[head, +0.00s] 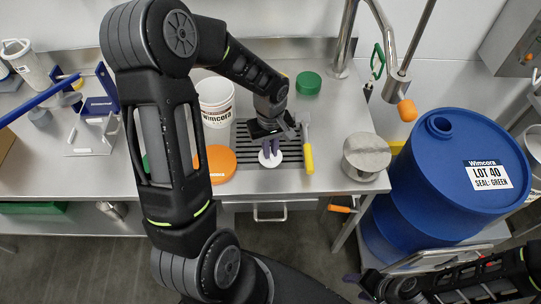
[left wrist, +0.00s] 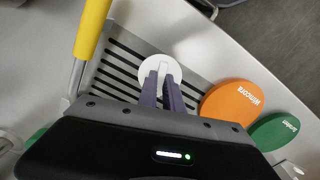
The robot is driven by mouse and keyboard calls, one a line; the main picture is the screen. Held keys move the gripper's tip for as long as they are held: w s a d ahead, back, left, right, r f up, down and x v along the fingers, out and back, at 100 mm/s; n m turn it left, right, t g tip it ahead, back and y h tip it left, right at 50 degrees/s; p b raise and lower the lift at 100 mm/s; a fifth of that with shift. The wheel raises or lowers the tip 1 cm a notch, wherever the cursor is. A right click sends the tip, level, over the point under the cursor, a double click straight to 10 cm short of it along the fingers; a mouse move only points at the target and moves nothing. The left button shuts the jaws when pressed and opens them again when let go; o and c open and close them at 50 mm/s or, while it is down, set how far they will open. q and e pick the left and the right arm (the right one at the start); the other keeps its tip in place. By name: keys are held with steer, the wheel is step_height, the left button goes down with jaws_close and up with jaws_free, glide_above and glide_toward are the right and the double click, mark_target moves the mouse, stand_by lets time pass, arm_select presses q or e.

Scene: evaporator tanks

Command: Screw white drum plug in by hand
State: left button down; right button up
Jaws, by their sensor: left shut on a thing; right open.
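The white drum plug (head: 271,160) is a round disc with a raised grip, lying on or just over the dark slotted drain grate (head: 290,160) of the bench. My left gripper (head: 270,149) points down and is shut on the plug's grip. In the left wrist view the purple fingers (left wrist: 163,82) pinch the raised bar of the plug (left wrist: 147,65). The blue drum (head: 418,185) stands at the right with an open round hole (head: 441,125) in its top. My right gripper (head: 358,287) is open and empty at the lower right, in front of the drum.
A yellow-handled tool (head: 308,158) lies right of the plug.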

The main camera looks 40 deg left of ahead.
arm_select(q)
steer(key=shift+r+p, duration=2.2)
steer(key=shift+r, duration=1.3)
arm_select(e)
steer(key=shift+r, duration=2.25)
